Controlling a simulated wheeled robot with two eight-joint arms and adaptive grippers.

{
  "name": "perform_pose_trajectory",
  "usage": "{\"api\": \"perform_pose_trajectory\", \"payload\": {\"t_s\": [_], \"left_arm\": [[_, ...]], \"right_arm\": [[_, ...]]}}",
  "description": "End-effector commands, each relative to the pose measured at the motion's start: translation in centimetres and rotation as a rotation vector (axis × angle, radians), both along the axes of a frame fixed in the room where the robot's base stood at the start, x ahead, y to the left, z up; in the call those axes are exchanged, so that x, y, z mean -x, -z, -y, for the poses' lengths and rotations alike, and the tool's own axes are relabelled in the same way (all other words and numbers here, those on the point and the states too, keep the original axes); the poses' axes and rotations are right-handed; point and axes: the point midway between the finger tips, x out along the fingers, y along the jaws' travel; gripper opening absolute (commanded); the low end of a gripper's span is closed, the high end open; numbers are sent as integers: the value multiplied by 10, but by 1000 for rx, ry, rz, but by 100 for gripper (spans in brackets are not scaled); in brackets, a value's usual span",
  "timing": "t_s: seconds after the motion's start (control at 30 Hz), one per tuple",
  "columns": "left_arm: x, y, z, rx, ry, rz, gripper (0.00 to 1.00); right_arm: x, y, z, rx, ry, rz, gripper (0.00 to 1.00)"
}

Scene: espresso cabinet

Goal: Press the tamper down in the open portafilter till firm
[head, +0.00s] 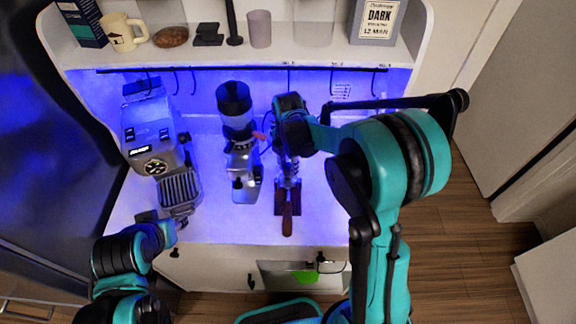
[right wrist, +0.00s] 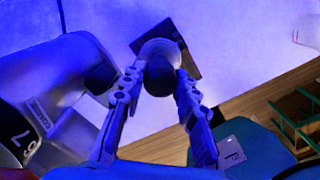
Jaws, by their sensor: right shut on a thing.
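My right gripper (head: 288,170) reaches down over the counter and is shut on the tamper. In the right wrist view the tamper (right wrist: 160,62) is a pale round top with a darker end, held between the two fingertips (right wrist: 158,82). The portafilter's wooden handle (head: 287,215) points toward the counter's front edge, below my right gripper. A dark red-brown stand (head: 279,203) lies under it. The basket is hidden by the gripper, so I cannot tell whether the tamper touches it. My left gripper (head: 162,222) is by the counter's front left; its fingers are too unclear to read.
A grinder (head: 237,130) stands just left of my right gripper. The espresso machine (head: 152,130) with its drip tray (head: 180,190) is farther left. The counter front edge is near the handle.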

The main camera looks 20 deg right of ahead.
Motion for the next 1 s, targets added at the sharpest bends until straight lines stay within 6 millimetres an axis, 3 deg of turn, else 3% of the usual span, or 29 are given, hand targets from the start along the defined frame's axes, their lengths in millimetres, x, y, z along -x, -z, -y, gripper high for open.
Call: {"api": "perform_pose_trajectory", "payload": {"t_s": [1.0], "left_arm": [[0,6,0,0,0,0,40]], "right_arm": [[0,5,0,0,0,0,0]]}}
